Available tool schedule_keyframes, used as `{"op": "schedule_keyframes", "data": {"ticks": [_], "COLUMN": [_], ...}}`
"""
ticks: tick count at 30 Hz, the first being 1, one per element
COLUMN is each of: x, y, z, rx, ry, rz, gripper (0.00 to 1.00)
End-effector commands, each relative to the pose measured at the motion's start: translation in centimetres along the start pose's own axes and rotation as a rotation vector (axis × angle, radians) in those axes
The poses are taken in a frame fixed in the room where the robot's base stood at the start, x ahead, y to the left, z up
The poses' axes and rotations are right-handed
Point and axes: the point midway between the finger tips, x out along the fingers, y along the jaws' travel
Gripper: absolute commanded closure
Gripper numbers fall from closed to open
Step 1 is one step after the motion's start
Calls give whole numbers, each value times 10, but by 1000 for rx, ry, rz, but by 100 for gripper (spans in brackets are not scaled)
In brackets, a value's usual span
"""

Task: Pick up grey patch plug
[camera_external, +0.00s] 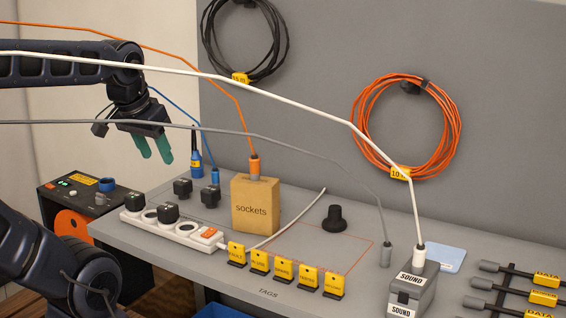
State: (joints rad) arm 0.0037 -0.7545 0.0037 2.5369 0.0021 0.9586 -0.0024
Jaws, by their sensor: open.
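The grey patch plug (386,256) stands upright on the grey bench (200,265), right of centre. A grey cable (290,147) runs from its top up and left across the picture. My gripper (153,148) has two teal fingers pointing down, apart and empty. It is in the air at the upper left, far to the left of the grey plug and higher than it. The arm link passes behind the cables.
A white plug stands in the SOUND box (411,290), just right of the grey plug. A black knob (335,219), a sockets box (254,208) with an orange plug, a power strip (170,228) and yellow tags (284,269) stand to the left. White and orange cables hang overhead.

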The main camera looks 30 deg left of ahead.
Motion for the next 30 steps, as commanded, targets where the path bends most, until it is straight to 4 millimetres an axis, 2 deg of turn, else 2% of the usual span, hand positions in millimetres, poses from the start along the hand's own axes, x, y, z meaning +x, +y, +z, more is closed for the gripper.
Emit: {"op": "schedule_keyframes", "data": {"ticks": [20,23,30], "x": [1,6,30], "y": [1,4,22], "z": [-4,-15,-64], "rx": [7,29,139], "ry": [-2,-9,-34], "rz": [-6,-24,-87], "gripper": [51,51,51]}}
